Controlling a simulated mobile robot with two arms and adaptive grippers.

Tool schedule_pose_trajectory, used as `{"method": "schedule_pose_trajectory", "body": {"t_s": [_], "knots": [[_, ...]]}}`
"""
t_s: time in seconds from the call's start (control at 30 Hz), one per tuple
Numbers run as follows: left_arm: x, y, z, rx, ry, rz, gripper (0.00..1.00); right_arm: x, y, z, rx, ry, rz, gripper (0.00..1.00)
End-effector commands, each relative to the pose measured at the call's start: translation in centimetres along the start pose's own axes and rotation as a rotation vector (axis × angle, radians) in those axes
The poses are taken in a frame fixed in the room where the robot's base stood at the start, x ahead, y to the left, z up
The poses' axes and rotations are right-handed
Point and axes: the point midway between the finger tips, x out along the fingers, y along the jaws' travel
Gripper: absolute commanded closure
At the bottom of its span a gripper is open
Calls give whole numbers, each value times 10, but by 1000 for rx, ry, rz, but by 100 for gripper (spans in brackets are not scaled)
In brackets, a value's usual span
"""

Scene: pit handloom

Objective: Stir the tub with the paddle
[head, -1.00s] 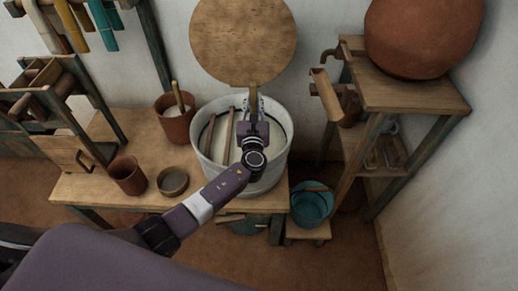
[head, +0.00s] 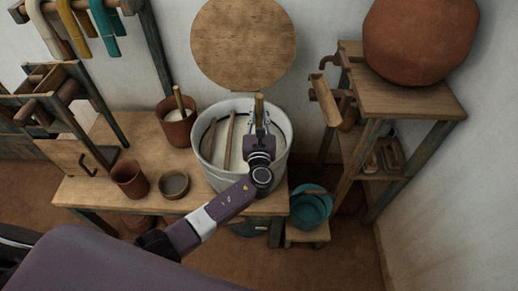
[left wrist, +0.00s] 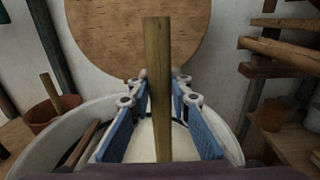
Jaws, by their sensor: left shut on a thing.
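The white tub (head: 213,176) stands on the wooden bench and holds pale liquid; its rim also shows in the left wrist view (left wrist: 42,150). My left gripper (head: 259,123) is over the right part of the tub. In the left wrist view its blue fingers (left wrist: 158,120) are shut on the wooden paddle (left wrist: 158,75), whose handle stands nearly upright. The handle's top shows in the head view (head: 259,104). The paddle's lower end is hidden. My right gripper is not in view.
A brown stick (head: 229,140) lies across the tub's left part. A round wooden board (head: 243,42) is behind the tub. A terracotta pot (head: 176,132), a brown cup (head: 129,180) and a small bowl (head: 174,184) stand left on the bench. A teal bucket (head: 309,208) is at the right.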

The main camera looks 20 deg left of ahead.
Motion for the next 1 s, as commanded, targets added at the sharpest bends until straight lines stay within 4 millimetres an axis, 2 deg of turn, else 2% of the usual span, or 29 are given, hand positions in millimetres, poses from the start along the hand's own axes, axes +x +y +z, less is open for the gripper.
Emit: {"method": "schedule_pose_trajectory", "body": {"t_s": [0.03, 0.1, 1.0], "knots": [[0, 0, 12, -1, -2, 0, 100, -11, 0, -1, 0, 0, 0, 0], [0, 0, 22, 0, -2, 0, 100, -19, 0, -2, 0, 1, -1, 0], [0, 0, 130, 0, -1, 0, 100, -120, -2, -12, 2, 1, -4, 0]]}}
